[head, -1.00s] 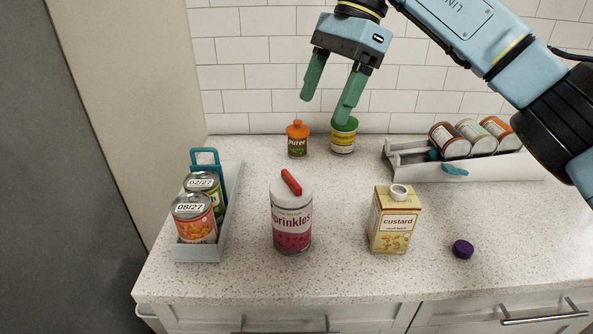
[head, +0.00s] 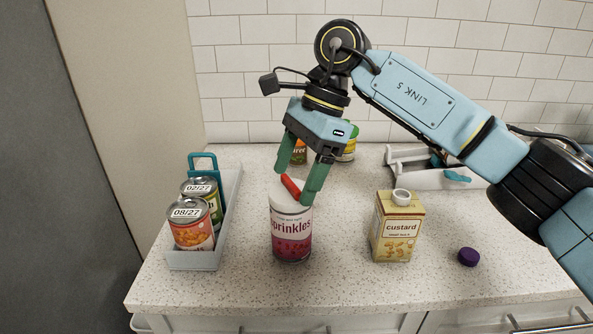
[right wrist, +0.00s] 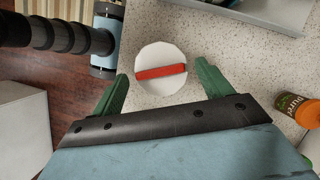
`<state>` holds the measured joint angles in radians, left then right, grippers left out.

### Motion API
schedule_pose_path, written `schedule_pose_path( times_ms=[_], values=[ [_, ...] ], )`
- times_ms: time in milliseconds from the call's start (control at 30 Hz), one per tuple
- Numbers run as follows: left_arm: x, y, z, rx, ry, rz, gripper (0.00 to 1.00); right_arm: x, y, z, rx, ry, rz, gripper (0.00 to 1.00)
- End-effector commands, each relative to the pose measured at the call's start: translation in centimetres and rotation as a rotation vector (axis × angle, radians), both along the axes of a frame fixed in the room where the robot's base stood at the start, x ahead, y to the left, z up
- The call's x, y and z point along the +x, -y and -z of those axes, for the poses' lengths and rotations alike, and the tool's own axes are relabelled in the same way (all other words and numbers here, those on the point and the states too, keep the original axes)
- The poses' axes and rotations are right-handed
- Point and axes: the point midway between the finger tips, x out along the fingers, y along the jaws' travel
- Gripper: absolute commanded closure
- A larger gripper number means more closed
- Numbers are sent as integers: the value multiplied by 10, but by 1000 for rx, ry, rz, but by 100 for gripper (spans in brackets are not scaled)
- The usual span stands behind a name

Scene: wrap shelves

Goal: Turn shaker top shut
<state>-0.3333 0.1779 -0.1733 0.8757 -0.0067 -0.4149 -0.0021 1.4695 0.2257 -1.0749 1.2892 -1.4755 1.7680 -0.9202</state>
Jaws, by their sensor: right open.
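The sprinkles shaker (head: 291,238) stands upright on the counter, with a white top and a red bar (head: 291,187) across it. In the right wrist view, the open gripper (right wrist: 163,70) has a gap between each finger and the top. My left gripper is not in view.
A grey tray (head: 231,205) with cans stands at left. A custard carton (head: 398,228) stands right of the shaker, with a purple cap (head: 468,257) farther right. A white rack (head: 405,157) is at back right. The puree jar (right wrist: 298,109) shows in the right wrist view.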

Motion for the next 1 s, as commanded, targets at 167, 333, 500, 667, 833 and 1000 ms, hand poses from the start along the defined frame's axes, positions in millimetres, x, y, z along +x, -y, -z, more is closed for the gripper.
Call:
schedule_pose_path(
  times_ms=[167,333,500,667,833,1000],
  values=[
    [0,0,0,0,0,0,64,0,0,0,0,0,0,35],
    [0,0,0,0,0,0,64,0,0,0,0,0,-1,57],
    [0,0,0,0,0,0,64,0,0,0,0,0,1,67],
    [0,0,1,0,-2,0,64,0,0,0,1,1,23,67],
    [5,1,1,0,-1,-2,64,-1,1,0,1,2,93,67],
    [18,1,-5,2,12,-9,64,-2,1,0,1,2,216,67]
  ],
)
